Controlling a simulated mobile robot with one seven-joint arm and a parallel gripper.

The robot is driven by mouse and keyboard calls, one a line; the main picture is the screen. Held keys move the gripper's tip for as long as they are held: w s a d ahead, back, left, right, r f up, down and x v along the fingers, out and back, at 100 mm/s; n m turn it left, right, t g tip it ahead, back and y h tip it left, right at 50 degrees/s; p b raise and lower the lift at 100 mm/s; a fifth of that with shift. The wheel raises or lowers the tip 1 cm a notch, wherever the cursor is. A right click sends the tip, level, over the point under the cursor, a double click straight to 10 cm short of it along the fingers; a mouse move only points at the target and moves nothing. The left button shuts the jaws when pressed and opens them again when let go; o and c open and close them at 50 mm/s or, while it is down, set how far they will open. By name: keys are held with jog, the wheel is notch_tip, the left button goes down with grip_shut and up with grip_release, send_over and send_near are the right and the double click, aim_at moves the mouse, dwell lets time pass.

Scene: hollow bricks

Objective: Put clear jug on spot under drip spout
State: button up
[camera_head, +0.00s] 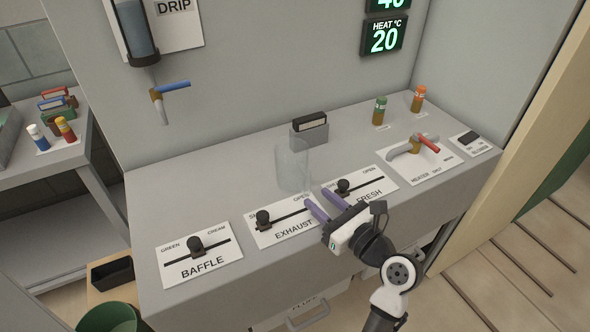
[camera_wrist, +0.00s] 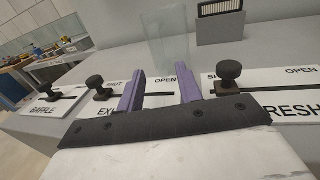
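The clear jug (camera_head: 292,167) stands upright on the grey counter, behind the EXHAUST and FRESH slider plates. It also shows in the wrist view (camera_wrist: 167,50), just beyond my fingers. My gripper (camera_head: 319,205) has purple fingers, spread apart and empty, pointing toward the jug from the front right and not touching it. In the wrist view a gap shows between the fingertips (camera_wrist: 161,78). The drip spout (camera_head: 160,100) with a blue lever sticks out of the wall at upper left, below a clear tank of blue liquid (camera_head: 136,30). No marked spot is clearly visible under it.
Sliders with black knobs stand on the BAFFLE (camera_head: 197,257), EXHAUST (camera_head: 283,221) and FRESH (camera_head: 361,188) plates. A dark block in a grey holder (camera_head: 310,130) stands behind the jug. The counter's left back is clear.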

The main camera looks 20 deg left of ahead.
aim_at(309, 188)
jog(key=x, duration=0.1)
jog(key=p+x, duration=0.1)
jog(key=x, duration=0.3)
jog(key=shift+r+p, duration=0.35)
jog(key=shift+r, duration=0.05)
jog(key=shift+w+a, duration=0.2)
jog(key=shift+a, duration=0.05)
jog(key=shift+c, duration=0.3)
grip_shut()
